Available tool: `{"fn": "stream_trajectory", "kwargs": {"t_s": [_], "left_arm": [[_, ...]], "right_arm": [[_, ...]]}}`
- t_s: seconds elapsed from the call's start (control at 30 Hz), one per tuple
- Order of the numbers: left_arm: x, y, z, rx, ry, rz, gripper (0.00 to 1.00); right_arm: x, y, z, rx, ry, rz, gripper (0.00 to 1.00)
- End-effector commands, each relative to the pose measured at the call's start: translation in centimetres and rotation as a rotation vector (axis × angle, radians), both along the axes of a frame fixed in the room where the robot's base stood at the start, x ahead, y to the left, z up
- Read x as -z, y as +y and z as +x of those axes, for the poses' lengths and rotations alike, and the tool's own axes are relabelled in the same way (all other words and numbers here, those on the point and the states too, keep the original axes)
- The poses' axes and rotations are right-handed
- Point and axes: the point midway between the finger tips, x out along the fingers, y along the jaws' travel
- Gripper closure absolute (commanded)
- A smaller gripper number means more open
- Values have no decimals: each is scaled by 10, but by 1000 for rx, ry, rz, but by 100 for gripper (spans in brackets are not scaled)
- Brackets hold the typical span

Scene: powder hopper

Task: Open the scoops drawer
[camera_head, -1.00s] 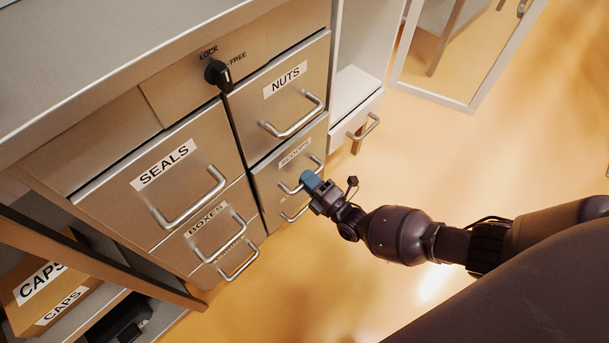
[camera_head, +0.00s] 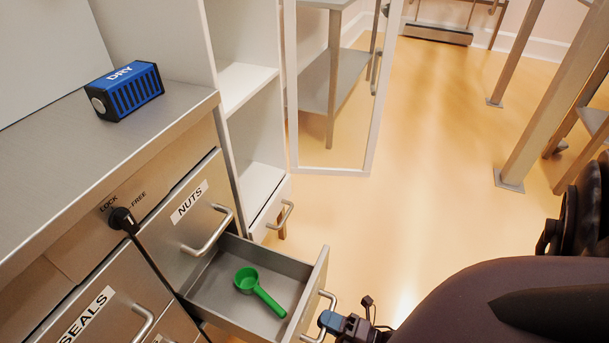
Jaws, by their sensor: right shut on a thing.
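The scoops drawer (camera_head: 224,300) stands pulled out of the cabinet, under the shut NUTS drawer (camera_head: 183,227). A green scoop (camera_head: 258,288) lies inside it on the drawer floor. My right gripper (camera_head: 326,320) is at the drawer's front, shut on the drawer handle (camera_head: 329,299). The drawer's label faces away and is hidden. The lock knob (camera_head: 122,220) sits on the panel between the LOCK and FREE marks. My left gripper is not in view.
A SEALS drawer (camera_head: 104,312) is shut at the lower left. A blue DRY box (camera_head: 125,91) stands on the metal counter (camera_head: 60,160). A white shelf unit with an open glass door (camera_head: 372,130) is behind.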

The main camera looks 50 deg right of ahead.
Motion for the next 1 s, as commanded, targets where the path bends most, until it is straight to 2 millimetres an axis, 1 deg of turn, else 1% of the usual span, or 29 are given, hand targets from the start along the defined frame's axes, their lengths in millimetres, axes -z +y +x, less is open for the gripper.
{"fn": "stream_trajectory", "kwargs": {"t_s": [0.03, 0.1, 0.3, 0.43, 0.77, 0.8, 0.9, 0.93, 1.0], "left_arm": [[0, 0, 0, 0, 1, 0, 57], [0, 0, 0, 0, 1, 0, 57], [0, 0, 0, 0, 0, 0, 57], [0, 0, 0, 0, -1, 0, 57], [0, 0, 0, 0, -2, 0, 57], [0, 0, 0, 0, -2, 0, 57], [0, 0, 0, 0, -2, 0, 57], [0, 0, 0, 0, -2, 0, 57], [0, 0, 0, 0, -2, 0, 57]], "right_arm": [[1, -3, -9, 1, 2, 0, 100], [1, -6, -17, 1, 2, 0, 100], [1, -11, -31, 0, 1, 0, 100], [0, -12, -34, -1, 0, 0, 100], [0, -12, -34, -1, 1, 0, 100], [0, -12, -34, -1, 1, 0, 77], [0, -12, -34, -1, 0, 1, 62], [0, -12, -34, 0, 0, 1, 59], [0, -12, -34, 0, 0, 1, 59]]}}
